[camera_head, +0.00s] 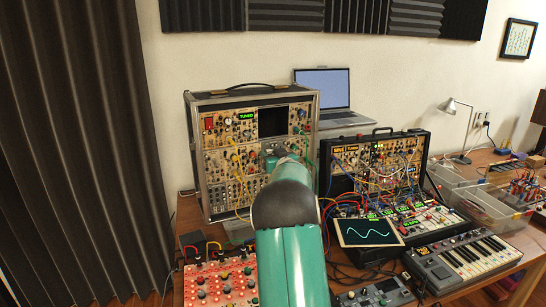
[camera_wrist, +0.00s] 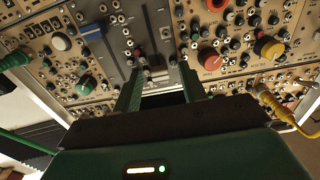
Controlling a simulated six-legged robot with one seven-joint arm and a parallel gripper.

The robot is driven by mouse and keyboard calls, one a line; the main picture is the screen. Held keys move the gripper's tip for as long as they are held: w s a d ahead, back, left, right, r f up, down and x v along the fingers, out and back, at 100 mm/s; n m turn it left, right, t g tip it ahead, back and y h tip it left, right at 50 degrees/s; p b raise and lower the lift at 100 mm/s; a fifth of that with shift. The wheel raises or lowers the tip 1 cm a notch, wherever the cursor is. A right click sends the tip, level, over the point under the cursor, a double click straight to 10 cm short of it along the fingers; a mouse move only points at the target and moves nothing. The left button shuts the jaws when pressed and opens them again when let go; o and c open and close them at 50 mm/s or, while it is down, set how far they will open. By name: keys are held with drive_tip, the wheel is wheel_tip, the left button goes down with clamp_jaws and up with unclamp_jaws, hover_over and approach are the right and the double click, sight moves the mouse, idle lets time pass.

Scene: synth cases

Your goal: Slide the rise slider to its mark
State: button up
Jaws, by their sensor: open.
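My gripper (camera_wrist: 163,78) is open in the wrist view, its two green fingers apart and pointing at a dark grey panel (camera_wrist: 112,60) of the modular synth. Between and beyond the fingertips are small slider-like controls (camera_wrist: 150,70). A blue cap (camera_wrist: 92,31) sits on another slot to the upper left. The labels are too small to read, so I cannot tell which one is the rise slider, and its mark is not distinguishable. No contact with a control is clear. In the head view my gripper (camera_head: 279,156) is in front of the tall synth case (camera_head: 206,162), partly hidden by my arm.
A yellow cable (camera_wrist: 272,103) and a green cable (camera_wrist: 14,60) lie close by. A second patched case (camera_head: 375,150) and a laptop (camera_head: 322,88) stand to the right.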

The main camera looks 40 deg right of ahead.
drive_tip(key=v, duration=1.3)
drive_tip(key=shift+s, duration=0.4)
drive_tip(key=shift+a, duration=0.2)
drive_tip(key=s+a+r+m+g, duration=0.1)
drive_tip(key=a+r+g, duration=0.1)
drive_tip(key=a, duration=0.9)
drive_tip(key=s+a+r+g, duration=0.1)
drive_tip(key=a+r+g, duration=0.15)
drive_tip(key=a, duration=0.95)
drive_tip(key=s+a+f+n+g+y, duration=0.2)
drive_tip(key=s+a+f+g+y, duration=0.1)
drive_tip(key=s+a, duration=0.7)
drive_tip(key=s+a+f+n+g+y, duration=0.3)
drive_tip(key=s+a+f, duration=0.2)
drive_tip(key=s+a, duration=0.5)
drive_tip(key=a, duration=0.6)
drive_tip(key=shift+s+f+g, duration=0.25)
drive_tip(key=shift+g, duration=0.1)
